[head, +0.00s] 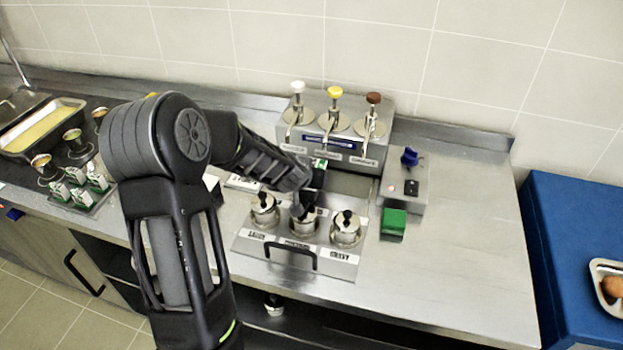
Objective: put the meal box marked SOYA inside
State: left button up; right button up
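Small green-and-white meal boxes (78,182) stand in a holder on the counter at the left; their print is too small to read, so I cannot tell which is SOYA. Another small green-and-white piece (320,163) shows just behind my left gripper, partly hidden; I cannot tell whether it is held. My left gripper (307,207) points down at the middle lidded pot (303,227). Its fingertips overlap the lid in the picture, and contact and opening cannot be told. My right gripper is not in view.
Lidded pots stand left (264,211) and right (346,230) in a metal plate (285,258) with a black handle. Behind is a pump dispenser (335,135). A control box (404,188) with blue knob and a green block (393,223) stand right. The right counter is clear.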

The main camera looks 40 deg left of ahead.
pick_arm(q)
grip_shut()
jog(key=shift+r, duration=0.25)
